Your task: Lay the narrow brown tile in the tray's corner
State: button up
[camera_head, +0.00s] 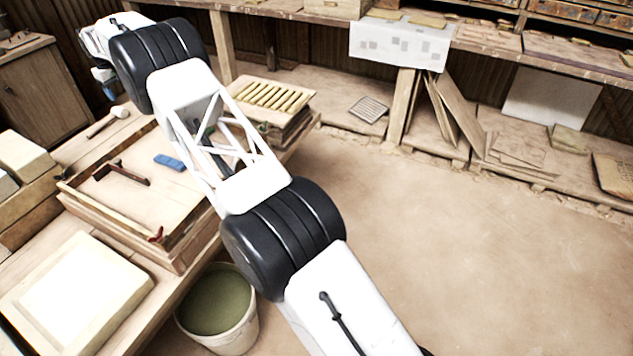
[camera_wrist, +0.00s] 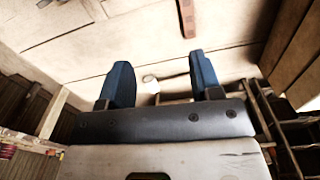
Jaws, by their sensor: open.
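The wooden tray (camera_head: 190,240) stands on the bench at left in the head view, partly behind my arm. A dark reddish-brown angled piece (camera_head: 128,174) lies in it; I cannot tell whether this is the narrow tile. In the wrist view a narrow brown strip (camera_wrist: 187,18) lies on a pale wooden surface at the top edge, ahead of the fingers and partly cut off. My gripper (camera_wrist: 160,82) is open, its two blue fingers apart with nothing held between them. In the head view it hangs small at upper left (camera_head: 108,88), beyond the tray and apart from it.
A small blue block (camera_head: 168,161) lies in the tray. A mallet (camera_head: 108,122) lies behind it. A pale slab (camera_head: 75,290) is in front, and a bucket (camera_head: 218,305) stands below the bench edge. A rack of yellowish strips (camera_head: 268,96) stands behind my arm. Open floor is at right.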

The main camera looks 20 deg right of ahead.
jog(key=s+d+r+m, duration=0.1)
jog(key=s+d+r, duration=0.5)
jog(key=d+r, duration=0.3)
jog(key=s+d+r+m, duration=0.1)
jog(key=s+d+r, duration=0.5)
jog(key=d+r, duration=0.2)
jog(key=s+d+r+m, duration=0.1)
jog(key=s+d+r, duration=0.2)
jog(key=s+d, duration=0.55)
jog(key=s+d+r+m+t, duration=0.1)
jog(key=s+d+r, duration=0.35)
jog(key=s, duration=0.75)
jog(key=s+d+r+m, duration=0.1)
jog(key=s+d+r, duration=0.2)
jog(key=s+d, duration=0.6)
jog(key=s+d+f+m, duration=0.1)
jog(key=s+d+f, duration=0.2)
jog(key=s, duration=1)
jog(key=s+d+f+m, duration=0.1)
jog(key=s+d+f, duration=0.2)
jog(key=s, duration=1)
jog(key=s+d+f+m+t, duration=0.1)
jog(key=s+d+f, duration=0.2)
jog(key=s+f, duration=0.4)
jog(key=s, duration=0.6)
jog(key=shift+d, duration=0.25)
jog(key=shift+o, duration=0.5)
jog(key=shift+s, duration=0.1)
jog(key=shift+r, duration=0.15)
